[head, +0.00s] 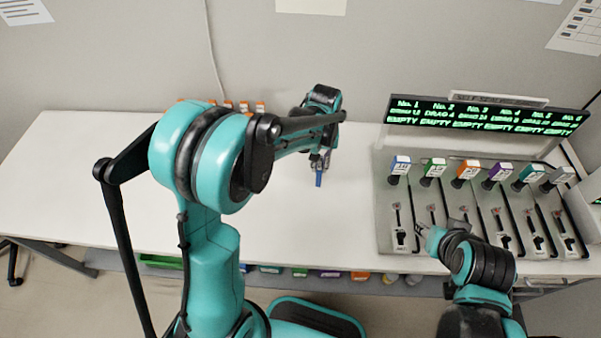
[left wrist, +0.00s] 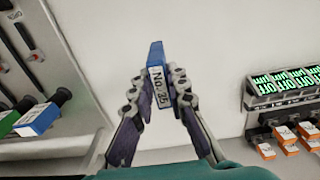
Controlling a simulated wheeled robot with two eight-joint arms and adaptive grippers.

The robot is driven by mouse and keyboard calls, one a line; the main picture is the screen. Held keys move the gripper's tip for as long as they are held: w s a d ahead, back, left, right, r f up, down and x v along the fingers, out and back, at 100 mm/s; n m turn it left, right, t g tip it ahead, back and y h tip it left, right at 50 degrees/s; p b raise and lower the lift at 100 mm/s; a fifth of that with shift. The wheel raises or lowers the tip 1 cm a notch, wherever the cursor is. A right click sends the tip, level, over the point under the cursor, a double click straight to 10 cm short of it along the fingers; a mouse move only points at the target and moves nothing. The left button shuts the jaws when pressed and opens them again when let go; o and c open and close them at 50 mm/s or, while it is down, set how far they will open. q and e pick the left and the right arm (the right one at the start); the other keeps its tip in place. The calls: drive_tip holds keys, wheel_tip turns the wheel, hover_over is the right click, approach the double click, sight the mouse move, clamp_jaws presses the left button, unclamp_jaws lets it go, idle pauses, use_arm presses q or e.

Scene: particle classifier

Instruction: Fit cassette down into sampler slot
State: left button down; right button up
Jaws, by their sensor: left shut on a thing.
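My left gripper (head: 321,160) is shut on a blue cassette (head: 319,179), which hangs from its fingertips above the white table. In the left wrist view the cassette (left wrist: 157,54) sits between both fingers, with a white label starting "No."; the rest is hard to read. The grey sampler panel (head: 385,215) lies to the right, apart from the cassette. It has several dark slots and a row of coloured, labelled blocks at its back, the leftmost blue (head: 400,165). My right gripper (head: 424,229) is over the panel's front left; its jaws are too small to judge.
A black display (head: 488,115) behind the panel reads "EMPTY" in green several times. Small orange-topped items (head: 244,106) stand at the table's back, partly hidden by my left arm. The white table (head: 345,215) is clear between them and the panel. Coloured items show below the table's front edge.

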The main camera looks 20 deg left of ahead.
use_arm(q)
drive_tip(key=a+f+b, duration=0.1)
drive_tip(key=f, duration=0.1)
drive_tip(key=a+f, duration=0.2)
drive_tip(key=f, duration=0.1)
drive_tip(key=a+f+b, duration=0.1)
drive_tip(key=a+f, duration=0.1)
drive_tip(key=shift+w+a+f+b, duration=0.2)
drive_tip(key=shift+w+f+b, duration=0.05)
drive_tip(key=shift+b, duration=0.05)
drive_tip(key=shift+r, duration=0.1)
drive_tip(key=c, duration=1.9)
unclamp_jaws()
drive_tip(key=shift+f, duration=0.2)
drive_tip(key=o, duration=0.4)
drive_tip(key=shift+r, duration=0.2)
